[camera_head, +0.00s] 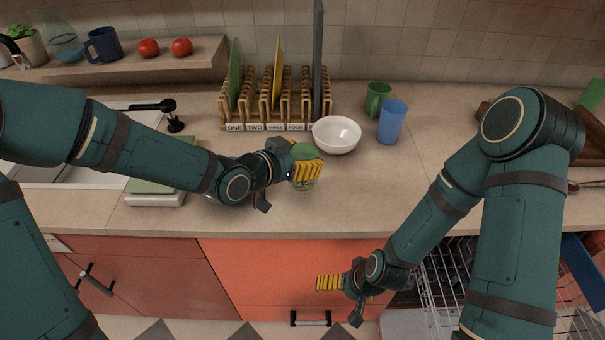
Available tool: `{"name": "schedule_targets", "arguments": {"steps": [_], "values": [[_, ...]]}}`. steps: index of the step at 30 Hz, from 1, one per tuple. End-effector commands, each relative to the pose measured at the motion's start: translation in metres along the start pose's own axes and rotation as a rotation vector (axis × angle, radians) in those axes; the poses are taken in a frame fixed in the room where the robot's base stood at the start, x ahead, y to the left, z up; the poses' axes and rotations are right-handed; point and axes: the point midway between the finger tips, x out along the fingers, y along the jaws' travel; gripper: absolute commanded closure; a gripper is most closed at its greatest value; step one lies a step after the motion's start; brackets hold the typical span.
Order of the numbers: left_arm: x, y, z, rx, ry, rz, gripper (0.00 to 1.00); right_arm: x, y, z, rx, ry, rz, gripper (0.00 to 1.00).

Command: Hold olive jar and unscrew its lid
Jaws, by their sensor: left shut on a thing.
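The olive jar (304,185) is a small green jar with a green lid (303,151), upright near the counter's front edge. My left gripper (306,170) is shut on the jar from the left side, with its yellow fingers across the jar's upper part. They hide much of the jar, and the lid shows just above them. My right gripper (331,283) is low in front of the orange cabinet, below the counter edge and apart from the jar. Its yellow fingers are partly hidden, so I cannot tell how far they are apart.
A white bowl (336,135) stands right behind the jar. A wooden plate rack (275,108) is at the back. A blue cup (392,122) and a green mug (377,98) stand to the right. The counter right of the jar is clear. An open dishwasher rack (440,285) is below right.

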Motion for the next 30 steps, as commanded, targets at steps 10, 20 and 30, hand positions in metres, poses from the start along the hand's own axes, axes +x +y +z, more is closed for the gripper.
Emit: {"name": "schedule_targets", "arguments": {"steps": [10,20,30], "values": [[0.014,0.0,0.033,-0.001,0.001,0.0,1.0,0.007,0.003,0.003,-0.002,-0.007,-0.001,0.0],[0.015,0.0,0.036,0.002,0.004,-0.001,1.0,0.008,0.003,0.004,-0.002,-0.009,-0.001,0.0],[0.016,0.0,0.039,0.001,0.001,-0.001,0.05,0.011,0.004,0.004,-0.003,-0.008,-0.001,0.0]]}}
